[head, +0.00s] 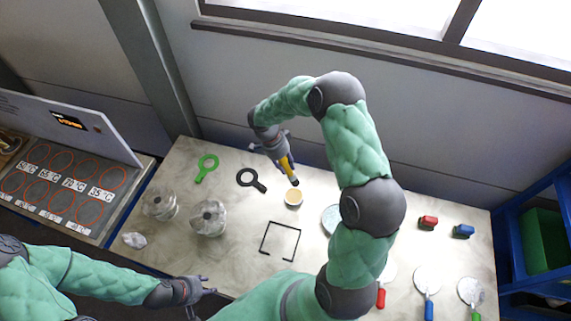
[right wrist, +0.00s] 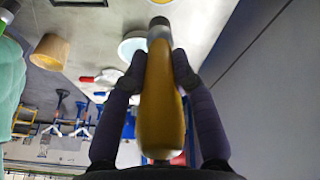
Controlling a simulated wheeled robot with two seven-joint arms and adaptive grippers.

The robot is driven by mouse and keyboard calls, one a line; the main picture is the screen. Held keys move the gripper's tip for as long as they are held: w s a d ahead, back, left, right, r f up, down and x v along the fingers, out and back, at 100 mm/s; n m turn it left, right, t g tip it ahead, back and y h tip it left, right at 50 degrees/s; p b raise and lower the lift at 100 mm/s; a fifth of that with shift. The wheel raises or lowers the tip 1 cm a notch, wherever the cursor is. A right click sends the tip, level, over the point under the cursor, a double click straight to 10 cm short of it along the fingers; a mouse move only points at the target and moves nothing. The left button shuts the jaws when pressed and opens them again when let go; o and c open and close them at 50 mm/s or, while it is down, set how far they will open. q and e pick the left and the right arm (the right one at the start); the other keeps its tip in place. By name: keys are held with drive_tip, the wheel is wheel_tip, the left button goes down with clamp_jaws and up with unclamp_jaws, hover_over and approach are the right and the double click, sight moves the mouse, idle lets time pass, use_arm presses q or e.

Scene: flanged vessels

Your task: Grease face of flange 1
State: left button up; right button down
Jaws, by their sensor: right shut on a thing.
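My right gripper (head: 284,160) is shut on a yellow-handled tool (head: 289,167) with a dark tip, probably a brush. The handle (right wrist: 162,95) fills the middle of the right wrist view, between the fingers (right wrist: 160,68). In the head view the tip is just above a small tan-topped cup (head: 293,198); the wrist view shows a tan cup (right wrist: 50,52) off to the left. Two grey flanged vessels (head: 160,203) (head: 208,219) stand on the table's left part; I cannot tell which bears flange 1. My left gripper (head: 199,296) is open and empty at the table's front edge.
A green ring tool (head: 207,168) and a black ring tool (head: 250,180) lie behind the vessels. A black square outline (head: 280,241) marks the middle table. Red (head: 428,222) and blue (head: 463,231) blocks and several handled discs (head: 427,280) are at right. A hotplate panel (head: 65,185) stands left.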

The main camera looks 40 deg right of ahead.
sight(285, 169)
drive_tip(key=shift+w+f+b, duration=0.1)
drive_tip(key=shift+f+b, duration=0.9)
drive_tip(key=shift+f, duration=0.55)
drive_tip(key=shift+f+b, duration=0.55)
drive_tip(key=shift+f, duration=2.35)
drive_tip(key=shift+f+b, duration=0.55)
drive_tip(key=shift+b, duration=0.1)
drive_tip(key=shift+f+b, duration=0.15)
drive_tip(key=shift+b, duration=0.4)
idle(0.5)
